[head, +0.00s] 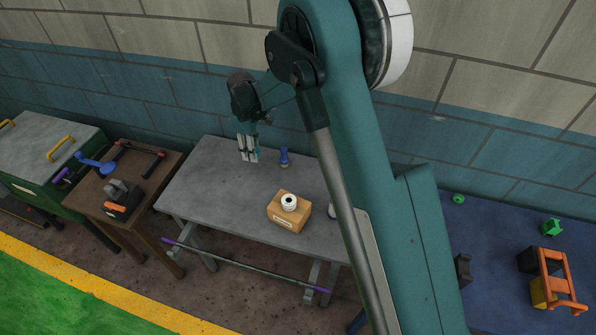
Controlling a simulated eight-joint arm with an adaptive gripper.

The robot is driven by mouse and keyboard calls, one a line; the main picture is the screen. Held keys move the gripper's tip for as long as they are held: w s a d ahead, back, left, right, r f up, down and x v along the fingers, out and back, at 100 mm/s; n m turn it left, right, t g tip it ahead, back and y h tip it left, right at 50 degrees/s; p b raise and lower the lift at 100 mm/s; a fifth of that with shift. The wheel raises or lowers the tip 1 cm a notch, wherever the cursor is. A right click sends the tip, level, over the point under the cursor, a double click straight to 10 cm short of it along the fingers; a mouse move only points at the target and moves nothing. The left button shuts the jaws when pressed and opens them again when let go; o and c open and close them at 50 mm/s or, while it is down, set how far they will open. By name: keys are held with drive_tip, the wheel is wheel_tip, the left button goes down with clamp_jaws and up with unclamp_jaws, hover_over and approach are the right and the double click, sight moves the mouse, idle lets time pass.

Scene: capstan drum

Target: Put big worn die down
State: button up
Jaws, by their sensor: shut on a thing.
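My gripper (248,154) hangs with its fingers pointing down over the left back part of the grey workbench (190,195). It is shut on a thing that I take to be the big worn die. The die is too small and too covered by the fingers to make out. I cannot tell whether it touches the bench top. A tan block (286,216) stands near the bench's front edge, with a white ring-shaped piece (289,202) with a dark centre on it.
A blue upright object (284,157) stands just right of my gripper. Left is a brown table (150,165) with tools. A purple-ended bar (245,264) runs low along the bench front. The bench's left part is clear. My arm hides its right end.

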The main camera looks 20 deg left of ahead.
wheel_tip(320, 180, up, 4)
drive_tip(key=b, duration=0.1)
hover_over(313, 179)
drive_tip(key=shift+m, duration=0.3)
drive_tip(key=shift+f, duration=2.45)
drive_tip(key=shift+f+b, duration=0.3)
drive_tip(key=shift+f, duration=2.8)
drive_tip(key=shift+f, duration=1.9)
drive_tip(key=shift+f, duration=0.2)
